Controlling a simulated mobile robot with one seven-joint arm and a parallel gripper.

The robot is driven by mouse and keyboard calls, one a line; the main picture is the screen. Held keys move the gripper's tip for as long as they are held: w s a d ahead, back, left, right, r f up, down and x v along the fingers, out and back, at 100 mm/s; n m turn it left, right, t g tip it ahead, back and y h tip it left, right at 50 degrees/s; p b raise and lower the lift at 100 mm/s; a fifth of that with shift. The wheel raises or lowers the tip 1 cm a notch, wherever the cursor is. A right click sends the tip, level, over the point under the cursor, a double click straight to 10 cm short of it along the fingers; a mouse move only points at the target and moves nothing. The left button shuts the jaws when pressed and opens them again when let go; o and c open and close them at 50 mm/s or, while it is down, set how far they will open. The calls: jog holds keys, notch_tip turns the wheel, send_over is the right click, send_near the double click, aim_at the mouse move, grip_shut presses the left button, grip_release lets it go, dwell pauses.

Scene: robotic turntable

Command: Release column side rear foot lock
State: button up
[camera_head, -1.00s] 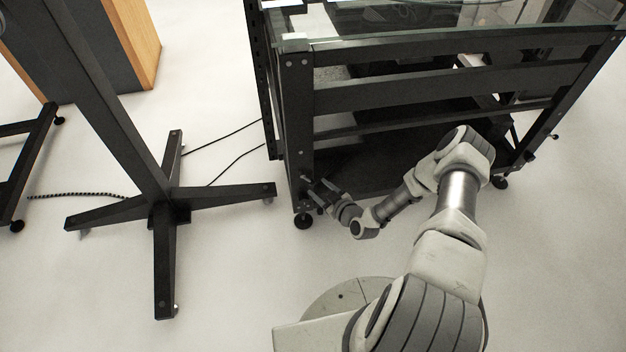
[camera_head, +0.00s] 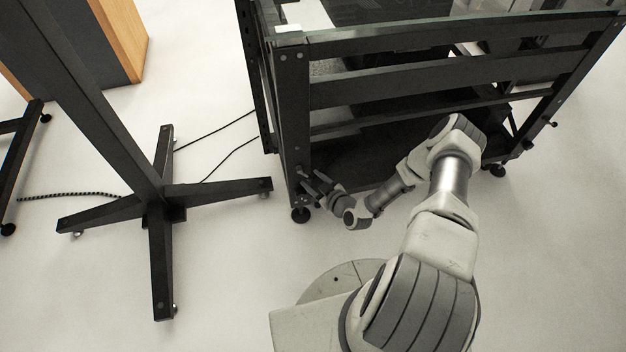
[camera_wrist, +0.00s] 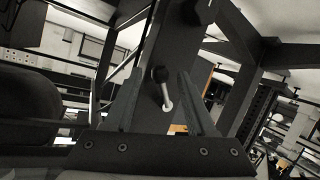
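The black turntable frame (camera_head: 294,120) has a corner leg with a dark foot (camera_head: 300,215) on the floor. My gripper (camera_head: 307,180) is low beside this leg, just above the foot. In the wrist view the foot lock shows as a black round knob (camera_wrist: 160,74) with a short pale rod (camera_wrist: 167,97), in front of the dark leg. My gripper (camera_wrist: 161,85) is open there, one finger on each side of the lock. I cannot tell whether either finger touches it. The lock is too small to make out in the head view.
A black column stand (camera_head: 160,195) with spreading feet stands left of the frame. Thin cables (camera_head: 215,130) run across the floor between them. Another foot (camera_head: 495,170) of the frame is at the right. The pale floor in front of the frame is mostly clear.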

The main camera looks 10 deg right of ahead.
grip_shut()
jog(key=shift+r, duration=0.15)
jog(key=p, duration=0.2)
jog(key=r+n+h+p, duration=0.1)
jog(key=shift+d+n+p, duration=0.2)
jog(key=shift+n+p, duration=0.1)
jog(key=shift+p, duration=0.05)
jog(key=shift+d+r+n+h+p, duration=0.2)
jog(key=shift+r+n+h+p, duration=0.15)
jog(key=shift+n+h+p, duration=0.45)
jog(key=shift+d+r+n+h+p, duration=0.15)
jog(key=shift+r+n+h+p, duration=0.35)
jog(key=shift+p, duration=0.6)
jog(key=shift+f, duration=0.15)
jog(key=shift+o, duration=0.5)
grip_release()
jog(key=shift+s, duration=0.15)
